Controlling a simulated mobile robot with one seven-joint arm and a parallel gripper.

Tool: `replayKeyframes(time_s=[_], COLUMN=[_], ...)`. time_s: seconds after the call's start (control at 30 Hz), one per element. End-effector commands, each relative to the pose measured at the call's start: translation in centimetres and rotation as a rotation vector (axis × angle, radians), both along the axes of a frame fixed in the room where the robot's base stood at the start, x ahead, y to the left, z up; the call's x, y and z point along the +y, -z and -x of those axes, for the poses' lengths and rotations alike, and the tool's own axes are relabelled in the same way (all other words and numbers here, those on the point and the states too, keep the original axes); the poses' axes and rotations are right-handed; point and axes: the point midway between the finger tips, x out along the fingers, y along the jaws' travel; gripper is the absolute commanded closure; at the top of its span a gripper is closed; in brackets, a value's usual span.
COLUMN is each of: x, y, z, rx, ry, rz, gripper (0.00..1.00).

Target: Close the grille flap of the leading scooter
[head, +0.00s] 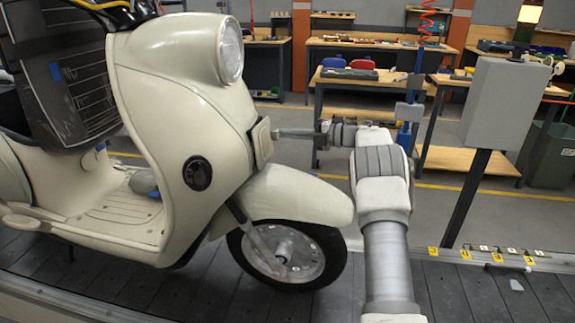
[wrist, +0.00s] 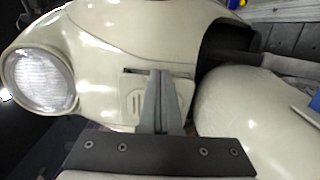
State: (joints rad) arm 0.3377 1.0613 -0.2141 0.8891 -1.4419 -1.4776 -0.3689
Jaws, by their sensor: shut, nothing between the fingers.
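The cream scooter (head: 180,85) stands upright on the slat conveyor, its front facing right in the head view. Its small cream grille flap (head: 262,143) is on the front, below the headlight and above the front fender. It stands slightly proud of the body there. In the wrist view, the flap (wrist: 184,92) is partly hidden behind the fingers. My gripper (head: 278,134) is shut and empty, with its tips at the flap's outer face. The wrist view shows the gripper's tips (wrist: 156,74) over the flap near a dark slot. I cannot tell if they touch it.
The round headlight (head: 230,52) and the front fender (head: 295,195) are close to my gripper. A grey box on a post (head: 496,100) stands at the right. Workbenches (head: 365,82) are behind the conveyor.

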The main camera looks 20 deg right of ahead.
Motion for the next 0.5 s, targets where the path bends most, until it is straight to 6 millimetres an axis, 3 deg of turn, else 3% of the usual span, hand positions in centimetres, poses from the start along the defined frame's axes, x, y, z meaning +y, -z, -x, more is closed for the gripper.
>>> replayKeyframes(time_s=[0.5], x=[0.5], y=[0.2], z=[-1.6], rx=[0.000], ry=[0.011], rz=[0.000], gripper=[1.00])
